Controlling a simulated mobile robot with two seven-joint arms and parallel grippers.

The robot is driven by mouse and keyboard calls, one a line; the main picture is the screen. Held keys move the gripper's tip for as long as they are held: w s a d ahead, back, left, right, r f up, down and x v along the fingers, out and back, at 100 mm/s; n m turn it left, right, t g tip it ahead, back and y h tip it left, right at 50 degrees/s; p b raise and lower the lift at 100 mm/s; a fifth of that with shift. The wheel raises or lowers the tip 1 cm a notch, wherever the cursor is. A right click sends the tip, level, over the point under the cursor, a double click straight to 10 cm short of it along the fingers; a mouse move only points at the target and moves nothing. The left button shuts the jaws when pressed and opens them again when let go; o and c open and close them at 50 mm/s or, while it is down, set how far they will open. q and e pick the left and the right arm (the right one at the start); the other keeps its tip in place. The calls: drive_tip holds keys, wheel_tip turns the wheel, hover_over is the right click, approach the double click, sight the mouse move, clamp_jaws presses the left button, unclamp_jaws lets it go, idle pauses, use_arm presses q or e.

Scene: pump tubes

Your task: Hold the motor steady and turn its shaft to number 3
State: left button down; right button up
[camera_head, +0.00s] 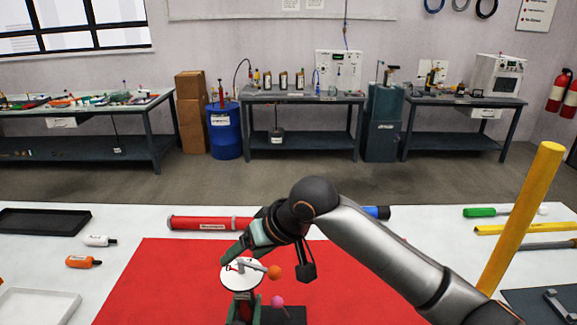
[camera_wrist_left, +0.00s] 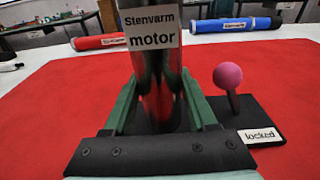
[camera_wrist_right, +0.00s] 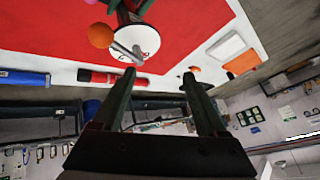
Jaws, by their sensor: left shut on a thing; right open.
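The motor (camera_wrist_left: 155,45), labelled "Stenvarm motor", stands upright on the red mat. My left gripper (camera_wrist_left: 158,115) is shut around its dark body; in the head view its green fingers show low, beside the motor. On top is a white dial (camera_head: 236,281) with a grey shaft crank ending in an orange ball (camera_head: 274,272). The dial's numbers are not readable. My right gripper (camera_head: 243,248) is open and empty near the dial's far edge. In the right wrist view, the dial (camera_wrist_right: 143,34) and orange ball (camera_wrist_right: 101,35) lie beyond its fingertips.
A pink-knobbed lever (camera_wrist_left: 228,76) beside the motor has a "locked" label (camera_wrist_left: 262,135). A red tube (camera_head: 200,223) and a blue tube (camera_head: 378,212) lie behind the mat. A yellow post (camera_head: 520,220) rises at right. Bare red mat (camera_head: 150,285) lies left of the motor.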

sight(275, 269)
drive_tip(key=d+r+h, duration=0.1)
drive_tip(key=d+h, duration=0.4)
drive_tip(key=d, duration=0.1)
drive_tip(key=shift+g, duration=0.4)
drive_tip(key=x, duration=0.9)
drive_tip(key=shift+w+f, duration=0.2)
drive_tip(key=shift+f, duration=0.2)
drive_tip(key=shift+c, duration=0.2)
clamp_jaws()
